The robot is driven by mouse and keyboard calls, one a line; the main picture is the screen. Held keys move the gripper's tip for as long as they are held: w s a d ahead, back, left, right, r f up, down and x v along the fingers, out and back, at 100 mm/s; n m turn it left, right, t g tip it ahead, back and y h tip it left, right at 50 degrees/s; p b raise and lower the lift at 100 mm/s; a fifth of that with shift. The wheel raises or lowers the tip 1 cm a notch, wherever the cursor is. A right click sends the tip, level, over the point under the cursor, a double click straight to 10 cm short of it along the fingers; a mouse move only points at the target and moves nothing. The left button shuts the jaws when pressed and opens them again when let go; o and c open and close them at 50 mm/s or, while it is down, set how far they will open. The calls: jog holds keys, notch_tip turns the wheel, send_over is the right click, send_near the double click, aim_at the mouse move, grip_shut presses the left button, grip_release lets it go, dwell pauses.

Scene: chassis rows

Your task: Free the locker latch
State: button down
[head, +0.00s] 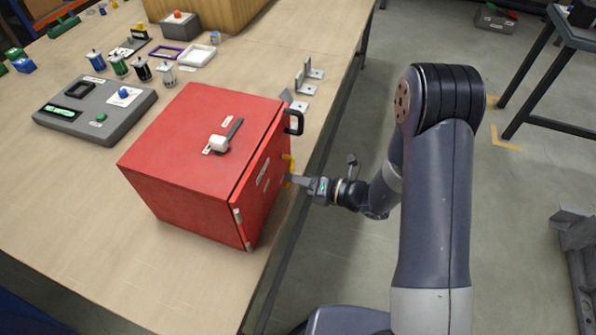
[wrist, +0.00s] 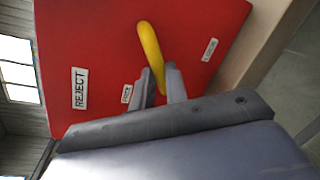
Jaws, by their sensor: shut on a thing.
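A red locker box (head: 195,155) stands on the workbench, its door (head: 262,185) facing right toward my arm. A yellow latch lever (wrist: 151,50) is on the door; it also shows in the head view (head: 288,160), partly hidden by my gripper. In the wrist view the lever slants from upper left down between the fingers of my gripper (wrist: 162,78), which are shut on its lower end. The door looks closed. My gripper also shows in the head view (head: 292,180).
A black handle (head: 294,122) sticks out near the door's far edge. A white knob on a dark bar (head: 219,142) is on the locker's top. A grey control box (head: 95,108), several small canisters and metal brackets (head: 303,88) share the bench.

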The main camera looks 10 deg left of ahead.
jog(key=r+m+p, duration=0.1)
jog(key=m+p, duration=0.1)
jog(key=r+m+g+p, duration=0.1)
jog(key=shift+s+m+p, duration=0.3)
jog(key=shift+m+p, duration=0.05)
jog(key=shift+m, duration=0.05)
jog(key=shift+r+m+g+p, duration=0.3)
jog(key=shift+r+m+p, duration=0.15)
jog(key=shift+m+p, duration=0.65)
jog(key=c, duration=1.4)
grip_release()
jog(key=d+r+b, duration=0.1)
jog(key=d+r, duration=0.1)
jog(key=d, duration=0.8)
jog(key=shift+s+d+b, duration=0.25)
jog(key=shift+s+b, duration=0.15)
jog(key=shift+a, duration=0.1)
